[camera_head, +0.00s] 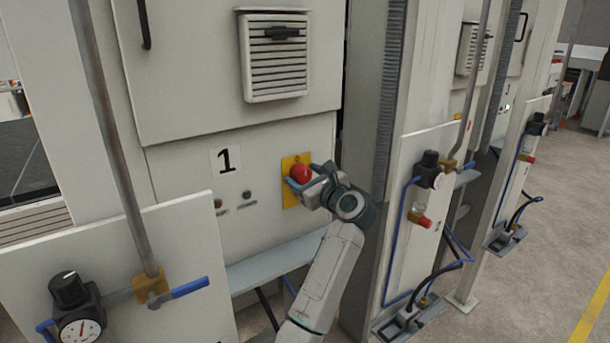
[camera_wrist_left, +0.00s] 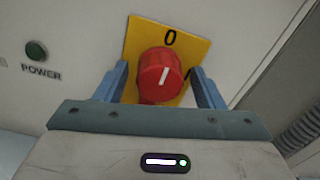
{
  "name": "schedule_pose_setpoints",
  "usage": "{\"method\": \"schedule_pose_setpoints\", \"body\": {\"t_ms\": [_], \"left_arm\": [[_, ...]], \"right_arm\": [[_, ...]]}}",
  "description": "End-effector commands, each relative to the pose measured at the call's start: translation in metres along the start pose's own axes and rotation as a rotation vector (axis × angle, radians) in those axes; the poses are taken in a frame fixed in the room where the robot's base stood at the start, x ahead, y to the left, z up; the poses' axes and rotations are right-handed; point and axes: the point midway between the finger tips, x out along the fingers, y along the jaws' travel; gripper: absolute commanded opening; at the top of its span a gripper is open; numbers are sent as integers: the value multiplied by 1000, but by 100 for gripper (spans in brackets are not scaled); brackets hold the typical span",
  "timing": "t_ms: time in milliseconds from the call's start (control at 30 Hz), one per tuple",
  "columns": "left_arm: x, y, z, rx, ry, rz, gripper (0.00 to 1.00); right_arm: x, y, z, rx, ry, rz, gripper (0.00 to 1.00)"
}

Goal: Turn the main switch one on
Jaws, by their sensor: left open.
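The main switch is a red round knob (camera_head: 300,174) on a yellow plate (camera_head: 288,197), on the cabinet panel to the right of a black number 1 (camera_head: 227,160). In the left wrist view the red knob (camera_wrist_left: 160,75) has a white line, tilted a little right of upright, and a 0 stands on the yellow plate (camera_wrist_left: 192,45) above it. My left gripper (camera_head: 309,175) is open, with one finger on each side of the knob. In the left wrist view the fingers (camera_wrist_left: 160,88) show gaps to the knob. My right gripper is not in view.
A green button (camera_wrist_left: 36,50) labelled POWER sits left of the switch. A grey ledge (camera_head: 275,264) runs below the panel. A gauge (camera_head: 80,328) and blue-handled valve (camera_head: 180,290) stand at front left. More cabinets with blue hoses (camera_head: 403,230) stand to the right.

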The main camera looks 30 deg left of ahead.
Motion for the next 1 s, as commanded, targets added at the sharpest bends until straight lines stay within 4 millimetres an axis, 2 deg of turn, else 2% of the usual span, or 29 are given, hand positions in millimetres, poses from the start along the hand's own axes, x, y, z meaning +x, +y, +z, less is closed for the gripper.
{"method": "schedule_pose_setpoints", "body": {"t_ms": [133, 300, 367, 667, 1000], "left_arm": [[0, 0, 0, 0, 0, 0, 61], [0, 0, 0, 0, 0, 0, 27], [0, 0, 0, 0, 0, 0, 18], [0, 0, 0, 32, 0, 0, 18], [0, 0, 1, 245, 0, 0, 18]], "right_arm": [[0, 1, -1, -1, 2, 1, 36], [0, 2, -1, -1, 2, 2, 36], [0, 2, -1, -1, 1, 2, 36], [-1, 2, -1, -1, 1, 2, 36], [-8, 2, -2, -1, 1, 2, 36]]}}
